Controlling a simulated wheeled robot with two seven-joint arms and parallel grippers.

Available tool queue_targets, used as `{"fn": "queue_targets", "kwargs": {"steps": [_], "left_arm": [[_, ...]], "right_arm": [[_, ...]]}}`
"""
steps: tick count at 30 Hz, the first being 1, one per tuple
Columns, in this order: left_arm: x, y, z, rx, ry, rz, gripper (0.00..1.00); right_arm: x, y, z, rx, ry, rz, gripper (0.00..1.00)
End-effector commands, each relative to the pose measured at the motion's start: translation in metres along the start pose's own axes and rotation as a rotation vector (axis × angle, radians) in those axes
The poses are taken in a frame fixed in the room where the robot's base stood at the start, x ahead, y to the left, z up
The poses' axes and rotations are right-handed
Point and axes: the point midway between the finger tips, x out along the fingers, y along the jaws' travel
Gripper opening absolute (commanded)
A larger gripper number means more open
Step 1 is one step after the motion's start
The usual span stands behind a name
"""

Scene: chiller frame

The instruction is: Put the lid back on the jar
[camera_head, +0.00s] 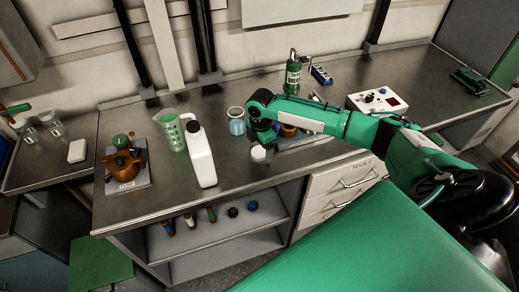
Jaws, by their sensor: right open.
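A clear glass jar (236,127) with pale blue contents stands upright on the metal bench, and its top looks uncovered. A small white round piece (258,153), which looks like the lid, sits near the bench's front edge, to the right of and nearer than the jar. My right gripper (262,137) hangs just above the white piece, pointing down, and is open. It is small and dark here, and I cannot tell whether its fingers touch the piece. My left gripper is not in view.
A white jug (200,158) and a green measuring beaker (171,133) stand left of the jar. Drawers are below.

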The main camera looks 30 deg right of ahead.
Motion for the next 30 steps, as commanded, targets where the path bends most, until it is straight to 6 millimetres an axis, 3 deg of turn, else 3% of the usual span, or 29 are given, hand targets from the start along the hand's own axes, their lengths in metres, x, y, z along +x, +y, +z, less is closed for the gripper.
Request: {"fn": "queue_targets", "kwargs": {"steps": [12, 19, 30], "left_arm": [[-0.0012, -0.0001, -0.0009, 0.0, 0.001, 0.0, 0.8], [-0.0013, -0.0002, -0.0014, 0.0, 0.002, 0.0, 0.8], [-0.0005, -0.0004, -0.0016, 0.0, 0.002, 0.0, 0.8]], "right_arm": [[0.0057, 0.0, 0.0001, 0.0, 0.0, 0.001, 0.8], [0.0055, 0.0, 0.0001, 0.0, 0.0, 0.001, 0.35], [0.0036, 0.0002, 0.0001, 0.0, 0.0, 0.001, 0.33]]}}
